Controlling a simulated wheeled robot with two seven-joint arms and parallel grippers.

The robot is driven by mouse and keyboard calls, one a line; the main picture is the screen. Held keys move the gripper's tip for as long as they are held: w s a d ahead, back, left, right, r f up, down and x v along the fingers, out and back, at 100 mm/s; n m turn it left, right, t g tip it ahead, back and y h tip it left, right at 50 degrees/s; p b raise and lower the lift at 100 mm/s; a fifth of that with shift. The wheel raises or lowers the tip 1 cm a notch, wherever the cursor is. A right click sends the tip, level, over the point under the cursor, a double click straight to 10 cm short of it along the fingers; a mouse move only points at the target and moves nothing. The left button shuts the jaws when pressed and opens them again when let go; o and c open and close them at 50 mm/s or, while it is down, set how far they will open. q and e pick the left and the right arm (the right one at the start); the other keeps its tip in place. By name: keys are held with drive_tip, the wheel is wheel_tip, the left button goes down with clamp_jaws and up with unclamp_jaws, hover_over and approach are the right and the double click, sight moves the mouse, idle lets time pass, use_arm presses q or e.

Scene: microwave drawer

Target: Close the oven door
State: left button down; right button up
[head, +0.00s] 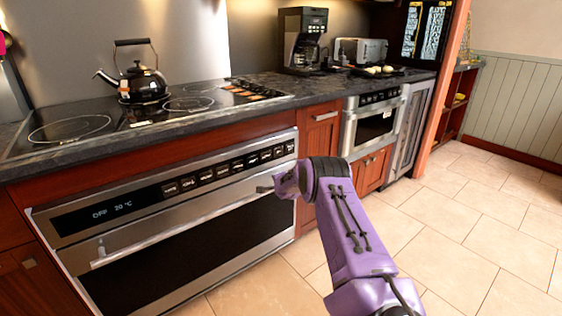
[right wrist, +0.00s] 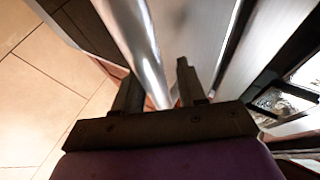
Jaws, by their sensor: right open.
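The large oven's door (head: 185,262) has a dark glass panel in a steel frame. In the head view it looks flush or nearly flush with the control panel above it; a small gap cannot be ruled out. Its long steel handle (head: 185,229) runs along the door's top. My right gripper (head: 266,188) is at the handle's right end. In the right wrist view the handle (right wrist: 138,45) runs between the two fingers of my open right gripper (right wrist: 158,88); contact cannot be told. My left gripper is not in view.
A black kettle (head: 142,82) stands on the stovetop (head: 75,128) above the oven. A smaller built-in oven (head: 373,124) is farther right, under the counter with a coffee maker (head: 302,42) and toaster (head: 361,51). The tiled floor (head: 470,230) at right is clear.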

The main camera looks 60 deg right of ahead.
drive_tip(key=shift+o, duration=0.8)
drive_tip(key=shift+w+a+r, duration=0.15)
drive_tip(key=shift+w, duration=0.25)
drive_tip(key=shift+s+f, duration=0.1)
drive_tip(key=shift+f, duration=0.1)
drive_tip(key=shift+r, duration=0.1)
drive_tip(key=shift+s+a+r+p, duration=0.15)
drive_tip(key=shift+s+r+p, duration=0.1)
drive_tip(key=shift+p, duration=0.05)
drive_tip(key=p+v, duration=0.3)
drive_tip(key=v, duration=0.6)
drive_tip(key=shift+s+a, duration=0.25)
